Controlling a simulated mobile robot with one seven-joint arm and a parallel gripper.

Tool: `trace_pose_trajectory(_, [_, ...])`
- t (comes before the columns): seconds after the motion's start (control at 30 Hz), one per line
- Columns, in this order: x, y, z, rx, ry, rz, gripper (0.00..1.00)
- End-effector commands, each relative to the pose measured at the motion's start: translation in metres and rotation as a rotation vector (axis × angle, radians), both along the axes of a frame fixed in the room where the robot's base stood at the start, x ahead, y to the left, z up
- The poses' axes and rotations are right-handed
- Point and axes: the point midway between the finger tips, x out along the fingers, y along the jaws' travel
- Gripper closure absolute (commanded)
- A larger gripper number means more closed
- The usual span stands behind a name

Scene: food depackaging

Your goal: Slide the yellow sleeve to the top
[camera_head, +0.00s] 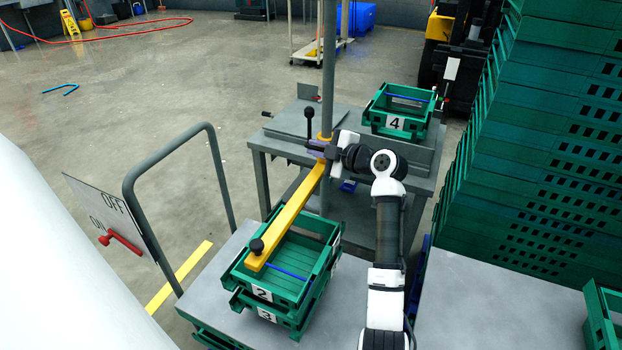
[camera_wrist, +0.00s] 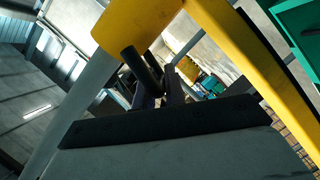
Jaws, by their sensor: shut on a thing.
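The yellow sleeve (camera_head: 325,137) is around the upright grey pole (camera_head: 329,70). A long yellow arm (camera_head: 290,218) runs from it down toward the front and ends in a black knob (camera_head: 257,247) over the stacked crates. A black-knobbed lever (camera_head: 310,113) stands beside the sleeve. My gripper (camera_head: 318,148) is at the sleeve, reaching in from the right, shut on its dark handle. In the wrist view the sleeve (camera_wrist: 128,26) and the dark handle (camera_wrist: 141,70) are close in front of my gripper (camera_wrist: 168,90). The exact contact is partly hidden.
Green crates marked 2 (camera_head: 262,293) and 3 (camera_head: 266,315) are stacked below the yellow arm. Crate 4 (camera_head: 394,123) sits on the grey table behind. A tall green crate stack (camera_head: 540,130) rises at right. A grey rail (camera_head: 215,150) and an ON/OFF panel (camera_head: 100,208) stand at left.

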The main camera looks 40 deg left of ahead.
Motion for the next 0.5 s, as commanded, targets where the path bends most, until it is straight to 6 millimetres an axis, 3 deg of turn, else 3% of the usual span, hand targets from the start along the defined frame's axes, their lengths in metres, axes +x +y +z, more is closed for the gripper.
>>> trace_pose_trajectory(0.03, [0.002, 0.001, 0.022, 0.007, -0.014, 0.004, 1.00])
trace_pose_trajectory(0.5, [0.003, 0.002, 0.194, 0.008, -0.010, 0.006, 1.00])
